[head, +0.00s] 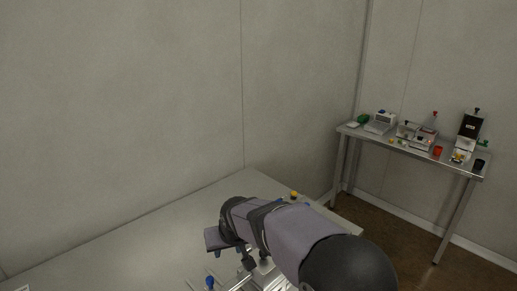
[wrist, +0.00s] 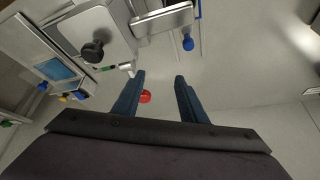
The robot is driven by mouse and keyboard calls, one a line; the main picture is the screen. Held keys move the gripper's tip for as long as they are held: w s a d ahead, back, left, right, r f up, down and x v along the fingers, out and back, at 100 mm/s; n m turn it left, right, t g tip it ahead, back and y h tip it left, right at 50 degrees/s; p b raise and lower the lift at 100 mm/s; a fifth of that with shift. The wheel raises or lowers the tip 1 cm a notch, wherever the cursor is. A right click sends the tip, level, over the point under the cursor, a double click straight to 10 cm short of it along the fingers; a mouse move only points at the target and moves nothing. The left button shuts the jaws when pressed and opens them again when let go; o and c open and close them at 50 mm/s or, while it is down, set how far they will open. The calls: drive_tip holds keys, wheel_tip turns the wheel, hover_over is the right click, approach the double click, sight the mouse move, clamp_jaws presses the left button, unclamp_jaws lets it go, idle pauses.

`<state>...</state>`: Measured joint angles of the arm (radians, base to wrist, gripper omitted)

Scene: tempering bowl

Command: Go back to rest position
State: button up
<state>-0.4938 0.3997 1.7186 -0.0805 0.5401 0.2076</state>
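My gripper (wrist: 160,88) shows in the wrist view with its two dark blue fingers apart and nothing between their tips. In the head view my arm reaches over the grey table (head: 150,245), and its wrist end is above the table near the middle.
A metal apparatus with a black knob (wrist: 92,52) fills the upper left of the wrist view. A blue knob (wrist: 188,43) is right of it. A yellow-topped item (head: 294,194) stands at the table's back edge. A side table (head: 345,130) holds several devices.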

drive_tip(key=shift+m+t, duration=0.3)
drive_tip(key=shift+m, duration=0.5)
drive_tip(key=d+r, duration=0.1)
drive_tip(key=w+d+r, duration=0.1)
drive_tip(key=d, duration=0.1)
drive_tip(key=d+r, duration=0.1)
drive_tip(key=shift+w+d+b, duration=0.3)
drive_tip(key=shift+b, duration=0.05)
drive_tip(key=shift+m+h, duration=0.4)
drive_tip(key=shift+m, duration=0.1)
drive_tip(key=d, duration=0.3)
drive_tip(key=s+d+r, duration=0.1)
drive_tip(key=d, duration=0.1)
drive_tip(key=s+d+f+g+p, duration=0.1)
drive_tip(key=s+d+f+g, duration=0.1)
drive_tip(key=s+d, duration=0.3)
drive_tip(key=s+d+f+m+g+h, duration=0.1)
drive_tip(key=s+d+f, duration=0.3)
drive_tip(key=s, duration=0.9)
drive_tip(key=s+d+f+g+p, duration=0.1)
drive_tip(key=s+d+f+g, duration=0.1)
drive_tip(key=s+d, duration=0.4)
drive_tip(key=s+f, duration=0.1)
drive_tip(key=s, duration=0.2)
drive_tip(key=shift+d+f+g+p, duration=0.2)
drive_tip(key=shift+g+p, duration=0.1)
drive_tip(key=shift+g, duration=0.1)
drive_tip(key=shift+w+a, duration=0.1)
